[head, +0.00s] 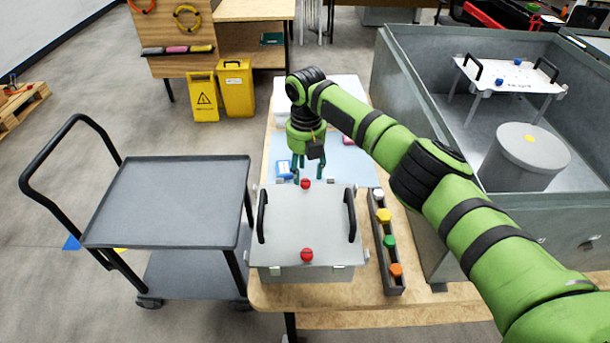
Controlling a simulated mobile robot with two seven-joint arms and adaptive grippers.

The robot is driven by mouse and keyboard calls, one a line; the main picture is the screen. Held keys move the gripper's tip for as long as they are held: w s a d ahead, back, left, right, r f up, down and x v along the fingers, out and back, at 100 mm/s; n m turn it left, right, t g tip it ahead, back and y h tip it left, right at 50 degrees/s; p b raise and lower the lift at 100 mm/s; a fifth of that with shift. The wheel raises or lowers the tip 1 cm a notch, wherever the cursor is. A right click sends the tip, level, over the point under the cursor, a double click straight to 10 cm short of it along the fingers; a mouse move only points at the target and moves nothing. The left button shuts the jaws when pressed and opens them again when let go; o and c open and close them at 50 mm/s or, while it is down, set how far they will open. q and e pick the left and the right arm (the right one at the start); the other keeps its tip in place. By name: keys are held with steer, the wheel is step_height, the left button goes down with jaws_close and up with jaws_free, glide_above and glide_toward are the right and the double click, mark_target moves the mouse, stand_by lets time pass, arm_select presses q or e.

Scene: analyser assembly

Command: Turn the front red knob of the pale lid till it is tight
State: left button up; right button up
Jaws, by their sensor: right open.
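The pale lid (310,222) lies on a grey box on the wooden table, with black handles at its left and right edges. The front red knob (306,255) stands on the lid near its front edge, with nothing touching it. A second red knob (305,183) sits near the lid's back edge. My right gripper (308,181) points down at the back red knob, its fingers apart on either side of it. I cannot tell whether the fingers touch that knob. My left gripper is not in view.
A narrow grey tray (378,255) with several coloured knobs lies right of the box. A grey cart (170,200) stands at the left. A large grey bin (420,110) with a white-topped stand (510,76) is at the right.

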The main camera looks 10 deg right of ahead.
mark_target(305, 181)
steer(key=f, duration=0.2)
steer(key=shift+w+f, duration=0.25)
steer(key=shift+f, duration=0.75)
steer(key=c, duration=0.7)
jaws_close()
steer(key=shift+p, duration=0.3)
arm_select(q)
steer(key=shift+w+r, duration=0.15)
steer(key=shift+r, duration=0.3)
arm_select(e)
steer(key=shift+m, duration=0.3)
